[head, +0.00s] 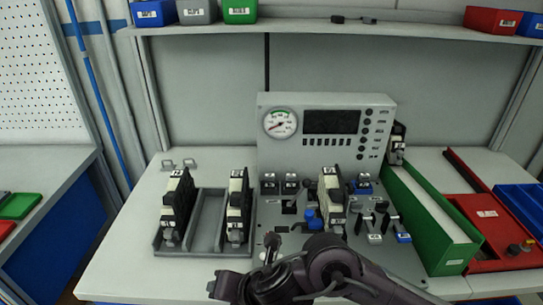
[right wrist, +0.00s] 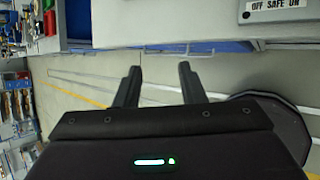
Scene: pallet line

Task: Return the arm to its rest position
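A dark arm of mine (head: 330,268) comes in from the lower right in the head view and bends left across the front of the bench; I take it to be my right arm. Its fingers cannot be made out there. In the right wrist view my right gripper (right wrist: 158,72) shows two dark fingers standing apart with nothing between them. They are over the floor, close to the pale bench edge. My left gripper is not in view.
A grey test panel (head: 380,102) with a gauge stands on the bench (head: 130,262). A grey tray (head: 207,245) holds two black-and-cream modules (head: 178,205). Another module (head: 331,200) stands by levers. A green bin (head: 430,222) and red tray (head: 510,262) are right. Floor (right wrist: 75,95) shows below.

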